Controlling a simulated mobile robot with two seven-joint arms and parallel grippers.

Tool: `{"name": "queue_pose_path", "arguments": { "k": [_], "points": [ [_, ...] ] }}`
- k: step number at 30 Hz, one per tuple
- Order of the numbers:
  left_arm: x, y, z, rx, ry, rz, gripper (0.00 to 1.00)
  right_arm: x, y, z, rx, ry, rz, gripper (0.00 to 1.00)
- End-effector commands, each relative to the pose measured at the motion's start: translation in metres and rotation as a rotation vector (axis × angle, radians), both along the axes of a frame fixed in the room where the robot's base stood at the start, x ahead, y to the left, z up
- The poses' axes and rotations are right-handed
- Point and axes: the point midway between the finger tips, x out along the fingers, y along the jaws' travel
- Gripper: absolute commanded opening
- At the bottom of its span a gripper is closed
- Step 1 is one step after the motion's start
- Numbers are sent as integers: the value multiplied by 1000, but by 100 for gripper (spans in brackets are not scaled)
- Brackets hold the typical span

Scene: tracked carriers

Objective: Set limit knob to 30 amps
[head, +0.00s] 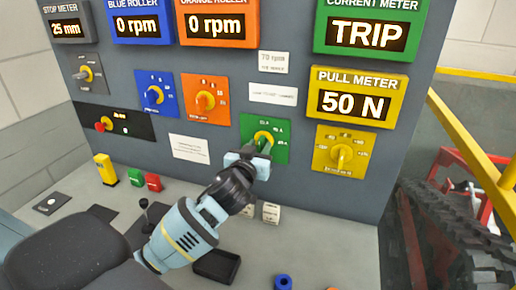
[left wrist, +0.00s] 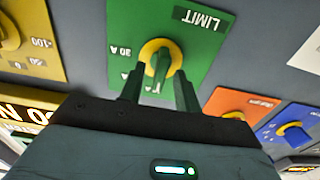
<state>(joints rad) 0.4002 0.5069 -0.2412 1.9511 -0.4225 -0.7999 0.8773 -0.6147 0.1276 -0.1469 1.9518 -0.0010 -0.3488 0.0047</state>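The limit knob (head: 263,137) sits on a green plate (head: 283,153) on the grey panel; the gripper partly covers it in the head view. In the left wrist view the knob (left wrist: 161,62) has a yellow collar and a green handle, and the plate reads LIMIT, upside down. An amp mark shows left of the knob there; the marks below are partly hidden, so I cannot tell the exact setting. My left gripper (head: 258,152) is at the knob, its fingers (left wrist: 157,90) apart on either side of the handle. Contact is not clear. My right gripper is not in view.
The current meter (head: 366,32) reads TRIP and the pull meter (head: 354,102) 50 N. Yellow (head: 340,155), orange (head: 205,101) and blue (head: 154,95) knobs flank the green plate. A black tray (head: 216,267) and small blocks lie on the ledge below. A yellow rail and tracks stand at right.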

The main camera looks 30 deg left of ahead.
Motion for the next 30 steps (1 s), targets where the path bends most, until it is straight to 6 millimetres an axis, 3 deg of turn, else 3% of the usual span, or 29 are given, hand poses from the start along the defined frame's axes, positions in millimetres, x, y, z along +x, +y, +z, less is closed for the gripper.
{"name": "queue_pose_path", "arguments": {
  "k": [1,8,20,30],
  "points": [
    [0,0,0,0,0,0,30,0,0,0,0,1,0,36],
    [0,0,0,0,0,0,0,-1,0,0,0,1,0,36],
    [0,0,0,38,9,1,0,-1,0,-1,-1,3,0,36],
    [0,-1,0,254,61,1,0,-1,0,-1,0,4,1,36]
  ]
}}
